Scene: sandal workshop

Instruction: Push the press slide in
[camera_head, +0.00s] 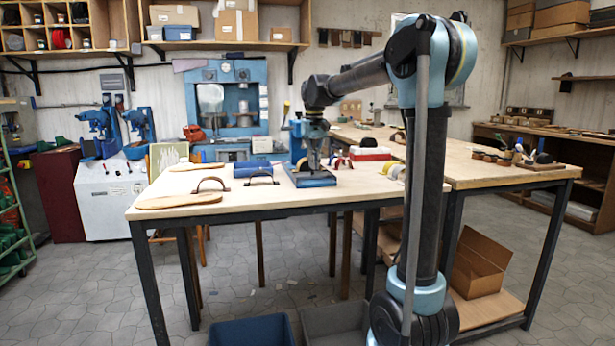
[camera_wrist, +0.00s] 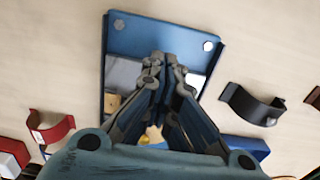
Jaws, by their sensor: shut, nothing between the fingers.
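The press is a low blue device (camera_head: 312,181) on the near workbench in the head view. In the wrist view its blue plate (camera_wrist: 150,38) with bolt heads at the corners lies between dark side rails. A grey plate (camera_wrist: 122,72), which may be the slide, shows below the blue plate, partly hidden by my fingers. A small tan block (camera_wrist: 112,103) shows beside them. My gripper (camera_wrist: 166,58) is shut and empty, its fingertips over the lower edge of the blue plate. In the head view my gripper (camera_head: 314,168) points down at the press. Contact cannot be told.
A black strap (camera_wrist: 252,106) and a red strap (camera_wrist: 50,128) lie on either side of the press. A blue roll (camera_head: 250,169), a brown strap (camera_head: 210,183) and a tan sole (camera_head: 178,201) lie left on the bench. A red-and-white box (camera_head: 370,154) stands to the right.

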